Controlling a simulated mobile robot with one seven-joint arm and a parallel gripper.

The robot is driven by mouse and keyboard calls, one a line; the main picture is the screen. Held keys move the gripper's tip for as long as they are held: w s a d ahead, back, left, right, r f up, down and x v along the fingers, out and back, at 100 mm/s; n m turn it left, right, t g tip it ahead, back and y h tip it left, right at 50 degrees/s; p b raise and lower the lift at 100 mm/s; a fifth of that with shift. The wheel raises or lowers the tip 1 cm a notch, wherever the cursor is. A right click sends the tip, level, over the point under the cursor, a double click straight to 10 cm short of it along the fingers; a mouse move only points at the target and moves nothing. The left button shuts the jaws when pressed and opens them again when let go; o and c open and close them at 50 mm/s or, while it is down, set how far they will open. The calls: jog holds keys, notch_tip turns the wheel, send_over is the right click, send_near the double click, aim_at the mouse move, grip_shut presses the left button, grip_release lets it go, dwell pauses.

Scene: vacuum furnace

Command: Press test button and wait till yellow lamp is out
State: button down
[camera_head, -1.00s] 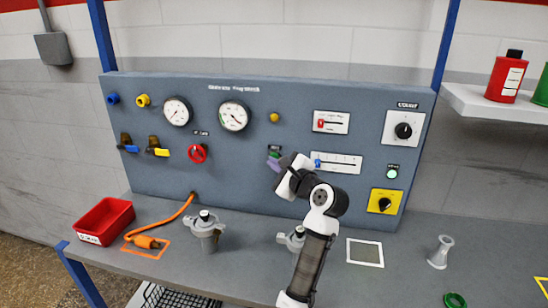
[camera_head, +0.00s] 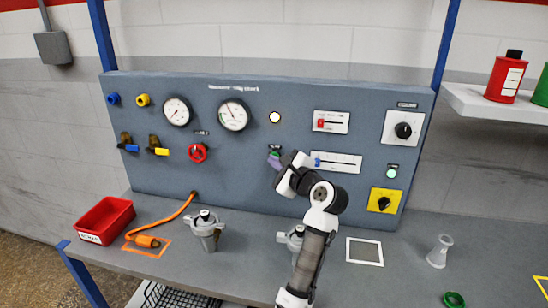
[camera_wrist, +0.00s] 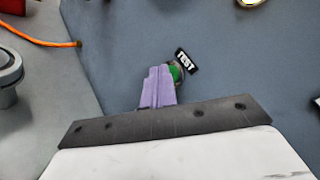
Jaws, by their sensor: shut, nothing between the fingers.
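The green test button (camera_wrist: 176,72) is on the grey panel beside the black TEST label in the wrist view. It also shows in the head view (camera_head: 275,153), partly covered. My gripper (camera_head: 273,160) is shut and empty, its purple fingertips right at the button. In the wrist view the fingers (camera_wrist: 158,72) overlap the button's left side and seem to touch it; how far it is pushed in I cannot tell. The yellow lamp (camera_head: 275,117) above the button glows bright, near white with a yellowish rim.
The panel (camera_head: 240,180) also carries gauges (camera_head: 233,114), a red valve knob (camera_head: 197,153), sliders (camera_head: 331,122) and a lit green lamp (camera_head: 391,173). On the bench are a grey metal vessel (camera_head: 207,232), a red bin (camera_head: 104,220) and an orange hose (camera_head: 172,219).

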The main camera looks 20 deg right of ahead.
jog(key=shift+s+a, duration=0.1)
jog(key=shift+s+a+p, duration=0.35)
jog(key=shift+s+p, duration=0.05)
jog(key=shift+s, duration=0.2)
jog(key=shift+s+a+p, duration=0.45)
jog(key=shift+s+a, duration=0.25)
jog(key=shift+s, duration=0.35)
jog(key=shift+s+a+p, duration=0.4)
jog(key=shift+s+a, duration=0.3)
jog(key=shift+s, duration=0.3)
